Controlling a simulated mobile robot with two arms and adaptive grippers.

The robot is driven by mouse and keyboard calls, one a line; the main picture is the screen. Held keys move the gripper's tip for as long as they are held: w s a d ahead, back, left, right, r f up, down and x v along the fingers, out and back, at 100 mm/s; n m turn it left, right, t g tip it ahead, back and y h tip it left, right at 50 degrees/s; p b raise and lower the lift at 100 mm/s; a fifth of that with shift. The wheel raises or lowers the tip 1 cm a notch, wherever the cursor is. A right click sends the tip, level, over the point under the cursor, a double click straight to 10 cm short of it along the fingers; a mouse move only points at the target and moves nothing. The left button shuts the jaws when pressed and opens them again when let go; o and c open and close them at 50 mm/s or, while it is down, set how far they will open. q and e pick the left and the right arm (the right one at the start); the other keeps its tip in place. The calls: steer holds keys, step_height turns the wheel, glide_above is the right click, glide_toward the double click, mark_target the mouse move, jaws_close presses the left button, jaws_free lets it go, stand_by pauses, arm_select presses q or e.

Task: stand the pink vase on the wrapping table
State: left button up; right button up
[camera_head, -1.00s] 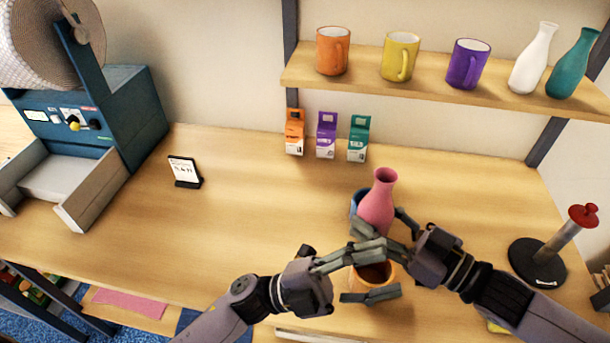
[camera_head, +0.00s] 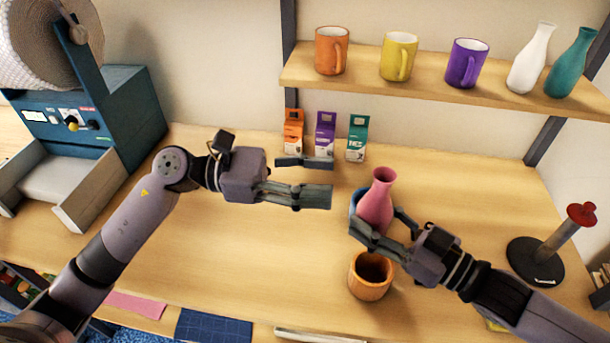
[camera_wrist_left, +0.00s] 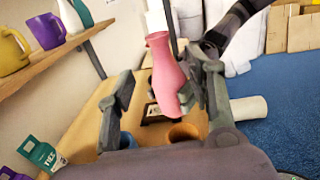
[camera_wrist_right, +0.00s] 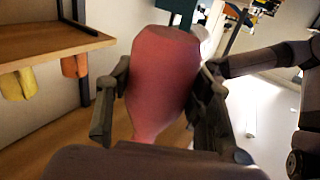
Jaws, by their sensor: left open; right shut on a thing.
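The pink vase (camera_head: 376,205) is nearly upright, slightly tilted, between the fingers of my right gripper (camera_head: 382,226), which is shut on its lower body. The vase also fills the middle of the right wrist view (camera_wrist_right: 160,85). In the left wrist view the vase (camera_wrist_left: 166,75) shows beyond the open fingers.
An orange cup (camera_head: 370,278) stands just in front of the vase. A blue mug (camera_head: 355,204) is partly hidden behind it. Small cartons (camera_head: 325,135) stand at the back. A red-topped post (camera_head: 550,250) stands at right.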

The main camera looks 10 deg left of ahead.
mark_target(383, 183)
arm_select(q)
steer(key=d, duration=0.3)
steer(key=w+d, duration=0.1)
steer(key=d, duration=0.6)
steer(key=shift+w+d, duration=0.1)
steer(key=shift+w, duration=0.2)
steer(key=shift+c, duration=0.3)
jaws_close()
steer(key=shift+r, duration=0.1)
arm_select(e)
steer(key=o, duration=1.4)
steer(key=shift+d, duration=0.1)
